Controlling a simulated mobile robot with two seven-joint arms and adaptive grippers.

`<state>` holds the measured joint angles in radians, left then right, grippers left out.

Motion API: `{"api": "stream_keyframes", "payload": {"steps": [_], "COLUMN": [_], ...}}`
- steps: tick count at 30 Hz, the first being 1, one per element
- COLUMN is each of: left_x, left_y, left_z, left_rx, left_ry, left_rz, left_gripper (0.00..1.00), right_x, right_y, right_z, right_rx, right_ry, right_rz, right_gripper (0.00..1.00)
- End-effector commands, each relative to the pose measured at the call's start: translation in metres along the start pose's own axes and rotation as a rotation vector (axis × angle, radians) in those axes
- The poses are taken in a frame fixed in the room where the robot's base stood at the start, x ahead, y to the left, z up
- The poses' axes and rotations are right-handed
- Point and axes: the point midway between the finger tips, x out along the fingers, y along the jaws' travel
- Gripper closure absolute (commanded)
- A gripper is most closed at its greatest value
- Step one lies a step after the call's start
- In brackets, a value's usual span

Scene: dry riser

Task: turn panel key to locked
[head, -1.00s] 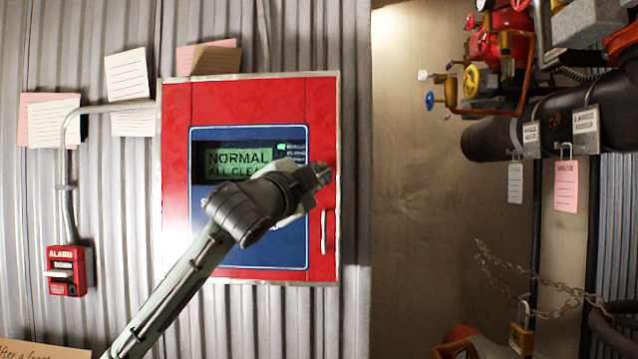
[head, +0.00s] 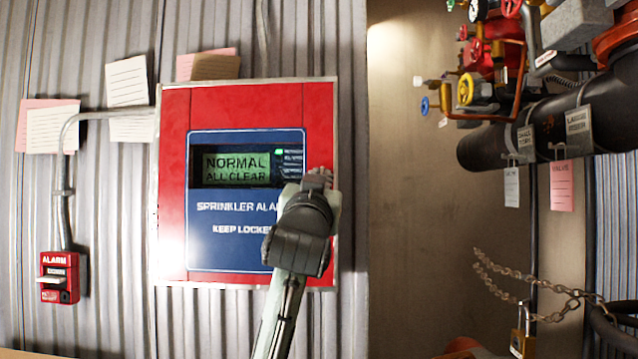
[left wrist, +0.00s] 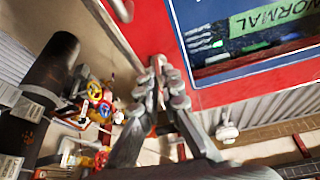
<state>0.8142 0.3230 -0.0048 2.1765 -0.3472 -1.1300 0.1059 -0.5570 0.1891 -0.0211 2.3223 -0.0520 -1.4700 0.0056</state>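The red alarm panel (head: 240,105) is on the corrugated wall. Its screen (head: 236,167) reads NORMAL ALL CLEAR, with a small green light lit to its right. Lettering below reads SPRINKLER ALA… and KEEP LOCKE…, cut off by my arm. My left gripper (head: 320,178) is in front of the panel's right side, near its right edge. I see no key; the panel's lower right is hidden behind my arm. My right gripper is not in view.
A red alarm pull box (head: 60,278) is on the wall at left, joined by a conduit. Paper notes hang around the panel. At right is a recess with a thick black pipe (head: 490,140), valve wheels, hanging tags, a chain and a padlock (head: 522,338).

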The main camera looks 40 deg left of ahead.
Motion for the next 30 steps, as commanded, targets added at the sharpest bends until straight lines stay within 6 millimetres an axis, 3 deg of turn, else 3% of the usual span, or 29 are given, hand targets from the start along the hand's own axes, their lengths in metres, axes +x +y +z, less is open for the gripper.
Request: {"api": "stream_keyframes", "payload": {"steps": [10, 27, 30], "left_x": [0.000, 0.000, 0.000], "left_y": [0.002, 0.002, 0.002], "left_z": [0.000, 0.000, 0.000], "left_rx": [-0.135, -0.158, -0.158], "left_ry": [-0.001, 0.000, 0.000], "left_rz": [-0.054, -0.065, -0.065], "left_gripper": [1.00, 1.00, 0.83], "right_x": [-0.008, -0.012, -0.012], "right_y": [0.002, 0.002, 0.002], "right_z": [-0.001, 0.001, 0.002], "right_rx": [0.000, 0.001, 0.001], "right_ry": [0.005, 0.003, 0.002], "right_rz": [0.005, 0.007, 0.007], "right_gripper": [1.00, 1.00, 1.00]}}
